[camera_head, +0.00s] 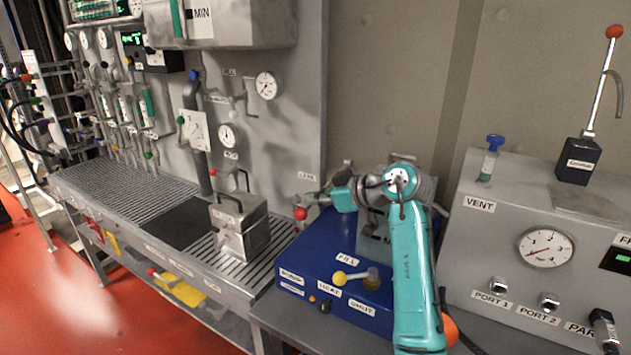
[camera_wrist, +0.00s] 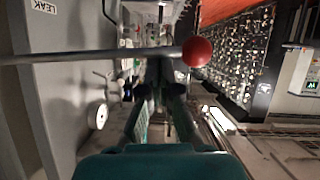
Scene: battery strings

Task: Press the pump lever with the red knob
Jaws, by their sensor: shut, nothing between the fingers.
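In the wrist view the red knob (camera_wrist: 197,51) sits at the end of a grey rod (camera_wrist: 80,56) that runs in from the left. My gripper (camera_head: 308,198) is shut and empty, close to the knob, and hides part of the lever in the head view. In the wrist view my gripper (camera_wrist: 160,92) points below the rod in the picture. I cannot tell whether it touches the lever.
A yellow-knobbed handle (camera_head: 340,278) is on the blue unit's front. A grey metal block (camera_head: 240,228) with handles stands on the slatted bench to the left. A grey console (camera_head: 545,240) on the right carries a gauge and a tall lever with an orange-red knob (camera_head: 614,32).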

